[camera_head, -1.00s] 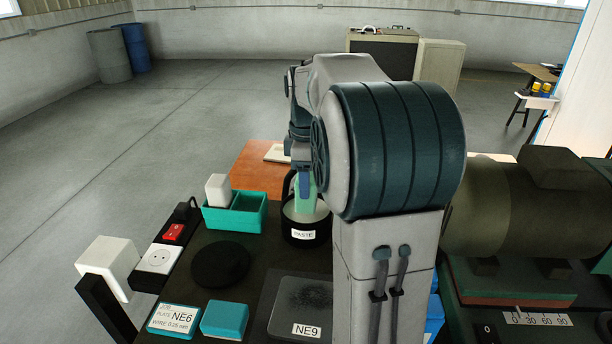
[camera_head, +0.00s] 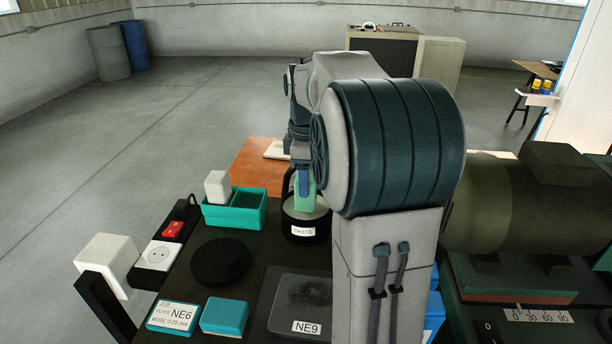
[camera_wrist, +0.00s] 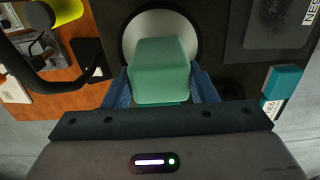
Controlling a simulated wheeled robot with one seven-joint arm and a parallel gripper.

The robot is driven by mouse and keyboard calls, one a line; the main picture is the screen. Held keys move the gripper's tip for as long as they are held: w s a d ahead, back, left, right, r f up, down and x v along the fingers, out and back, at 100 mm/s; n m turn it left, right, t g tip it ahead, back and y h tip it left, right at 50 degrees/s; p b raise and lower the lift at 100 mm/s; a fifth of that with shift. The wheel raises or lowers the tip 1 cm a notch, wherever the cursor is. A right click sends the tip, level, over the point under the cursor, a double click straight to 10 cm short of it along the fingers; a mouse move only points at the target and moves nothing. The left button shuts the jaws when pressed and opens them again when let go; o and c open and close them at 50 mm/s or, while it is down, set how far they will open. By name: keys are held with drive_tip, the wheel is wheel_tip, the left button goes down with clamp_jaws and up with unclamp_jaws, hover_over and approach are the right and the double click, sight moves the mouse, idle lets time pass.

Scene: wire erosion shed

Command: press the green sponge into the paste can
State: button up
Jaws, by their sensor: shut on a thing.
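The green sponge (camera_wrist: 162,72) is held between the two blue fingers of my gripper (camera_wrist: 163,90) in the wrist view. In the head view the sponge (camera_head: 304,193) hangs upright below my gripper (camera_head: 303,180), over the mouth of the black paste can (camera_head: 303,232), which has a white PASTE label. In the wrist view the can's dark rim (camera_wrist: 190,28) and pale inside show behind the sponge. In the head view a gap shows between the sponge's lower edge and the can's front rim.
A teal two-part tray (camera_head: 222,216) with a white block (camera_head: 217,186) stands left of the can. A black disc (camera_head: 220,261), a clear NE9 plate (camera_head: 307,295) and teal blocks (camera_head: 224,317) lie in front. A large dark cylinder (camera_head: 490,205) stands right.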

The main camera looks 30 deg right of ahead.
drive_tip(key=shift+f, duration=0.45)
idle(1.1)
